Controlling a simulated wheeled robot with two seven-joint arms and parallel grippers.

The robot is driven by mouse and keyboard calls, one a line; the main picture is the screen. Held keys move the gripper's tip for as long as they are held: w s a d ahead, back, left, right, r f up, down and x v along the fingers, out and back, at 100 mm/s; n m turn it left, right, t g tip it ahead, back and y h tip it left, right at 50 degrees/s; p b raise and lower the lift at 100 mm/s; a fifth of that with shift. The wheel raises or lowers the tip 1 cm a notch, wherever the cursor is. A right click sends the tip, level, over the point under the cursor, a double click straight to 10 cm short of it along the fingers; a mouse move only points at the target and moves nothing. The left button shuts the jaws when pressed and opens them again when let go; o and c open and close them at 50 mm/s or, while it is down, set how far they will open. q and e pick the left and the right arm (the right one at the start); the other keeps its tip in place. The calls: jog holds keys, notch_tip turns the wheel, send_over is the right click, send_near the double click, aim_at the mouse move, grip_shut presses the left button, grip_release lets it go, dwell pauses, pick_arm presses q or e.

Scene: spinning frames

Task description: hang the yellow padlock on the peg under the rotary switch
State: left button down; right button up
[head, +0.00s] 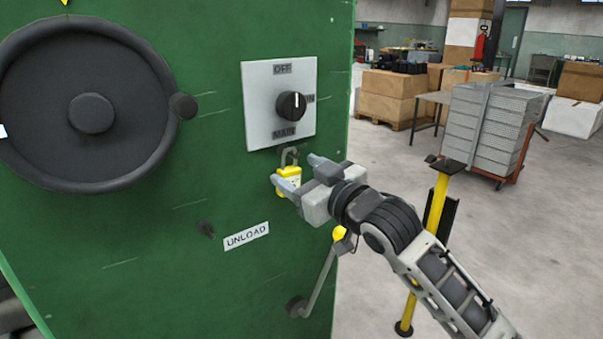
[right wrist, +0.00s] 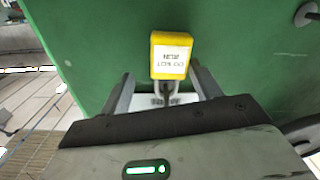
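The yellow padlock (head: 288,182) is upright against the green panel, just below the rotary switch (head: 291,105), with its grey shackle up. It also shows in the right wrist view (right wrist: 170,55), with a white label on its face. The peg is mostly hidden behind the shackle, and I cannot see clearly how the shackle sits on it. My right gripper (head: 295,171) is open, its fingers spread on either side of the padlock. In the right wrist view (right wrist: 160,72) gaps show between the fingers and the padlock. My left gripper is not in view.
A large black handwheel (head: 91,114) stands out from the panel (head: 215,170) at left. A small dark knob (head: 206,229) is beside the UNLOAD label (head: 246,236). A lever (head: 318,277) is below my right gripper. A yellow post (head: 437,205) stands to the right.

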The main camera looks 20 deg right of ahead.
pick_arm(q)
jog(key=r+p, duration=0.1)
jog(key=p, duration=0.2)
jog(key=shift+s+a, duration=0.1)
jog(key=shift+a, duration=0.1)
pick_arm(e)
jog(key=v, duration=1.6)
notch_tip(320, 180, down, 15)
jog(key=s+m+g+h, duration=0.2)
jog(key=m+g, duration=0.1)
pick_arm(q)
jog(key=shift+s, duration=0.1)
pick_arm(e)
jog(key=s+a+f+g, duration=0.1)
jog(key=s+a+f, duration=0.1)
jog(key=f, duration=0.3)
jog(key=s+a+f+g, duration=0.1)
jog(key=s+a+f, duration=0.2)
jog(key=s+f, duration=0.1)
jog(key=s+a+f+m+g+h, duration=0.1)
jog(key=s+a+f, duration=0.1)
jog(key=f, duration=0.4)
jog(key=shift+s+f, duration=0.3)
jog(key=shift+s, duration=0.5)
jog(key=shift+a, duration=0.15)
